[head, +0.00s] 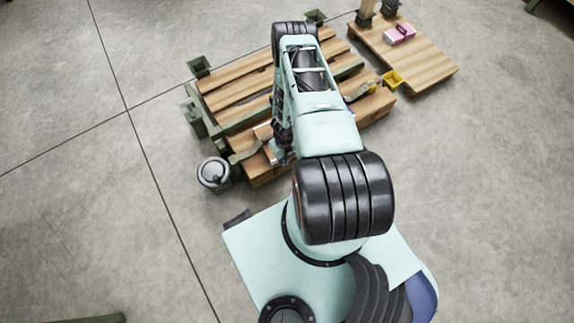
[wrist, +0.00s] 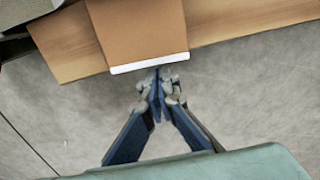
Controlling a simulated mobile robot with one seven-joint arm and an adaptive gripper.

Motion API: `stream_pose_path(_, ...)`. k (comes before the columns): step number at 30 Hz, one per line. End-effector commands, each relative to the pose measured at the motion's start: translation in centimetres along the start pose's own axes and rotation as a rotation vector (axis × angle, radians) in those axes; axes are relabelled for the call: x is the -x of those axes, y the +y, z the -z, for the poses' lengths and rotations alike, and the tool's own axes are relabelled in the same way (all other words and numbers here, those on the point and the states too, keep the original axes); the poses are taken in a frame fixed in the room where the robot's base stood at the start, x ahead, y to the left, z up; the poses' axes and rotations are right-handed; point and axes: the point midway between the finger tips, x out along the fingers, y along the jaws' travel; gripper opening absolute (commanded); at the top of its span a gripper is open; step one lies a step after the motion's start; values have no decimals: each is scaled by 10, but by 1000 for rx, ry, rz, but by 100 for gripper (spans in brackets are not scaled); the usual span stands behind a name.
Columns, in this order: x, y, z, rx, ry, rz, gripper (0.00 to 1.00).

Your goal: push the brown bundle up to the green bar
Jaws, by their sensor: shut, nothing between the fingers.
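The brown bundle (wrist: 142,28) is a flat brown block with a white near edge. It lies on a wooden plank at the top of the wrist view. In the head view my arm hides most or all of it. My gripper (wrist: 157,82) is shut and empty, its fingertips close to the white edge; I cannot tell whether they touch it. The green bar (head: 238,122) runs across the wooden bench in the head view, beyond the front plank, and passes behind my arm. I cannot make out the gap between bundle and bar.
The slatted wooden bench (head: 235,88) has green corner posts. A grey lidded can (head: 213,172) stands at its front left. A yellow item (head: 393,79) is at its right. A pink box (head: 399,34) sits on a wooden platform (head: 430,68) at the back right. The left floor is clear.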

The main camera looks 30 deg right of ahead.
Motion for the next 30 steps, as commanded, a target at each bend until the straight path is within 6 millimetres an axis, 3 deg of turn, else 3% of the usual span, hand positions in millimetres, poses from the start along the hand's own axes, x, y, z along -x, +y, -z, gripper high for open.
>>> stream_pose_path(19,-2,0,-9,2,0,1,0)
stream_pose_path(30,-5,0,-38,3,-3,1,0)
